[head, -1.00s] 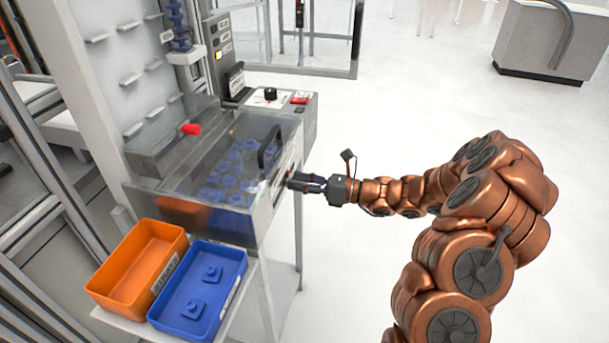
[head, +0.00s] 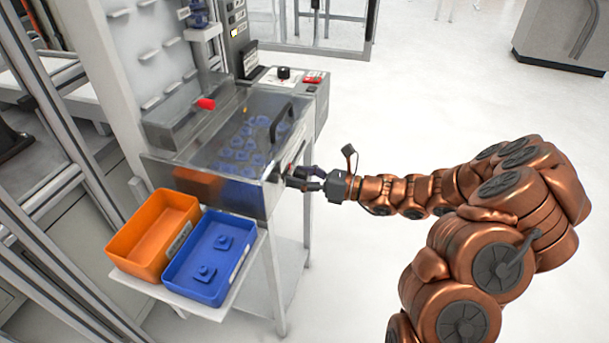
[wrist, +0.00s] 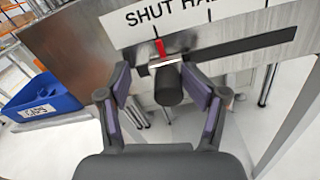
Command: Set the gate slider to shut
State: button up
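The gate slider has a dark round knob (wrist: 168,86) and a red pointer (wrist: 160,47), seen in the wrist view. It sits at the left end of a dark slot (wrist: 245,45) under a white label strip (wrist: 190,17). The pointer is close to the tick mark below the word SHUT. My gripper (wrist: 160,78) is open, with one finger on each side of the knob. A gap shows on the left; the right finger is very near the knob, and contact there is unclear. In the head view my gripper (head: 300,180) is at the machine's front face.
A clear-covered bin (head: 225,165) with blue parts and a dark handle (head: 281,122) is above the slider. An orange tray (head: 150,235) and a blue tray (head: 205,270) stand on a shelf at lower left. Open floor lies right of the machine.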

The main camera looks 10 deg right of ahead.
jog(key=shift+d, duration=0.2)
jog(key=shift+d, duration=0.1)
dwell(0.4)
jog(key=shift+s+d, duration=0.1)
jog(key=shift+d, duration=0.15)
jog(key=v, duration=1.1)
jog(key=shift+s+d, duration=0.2)
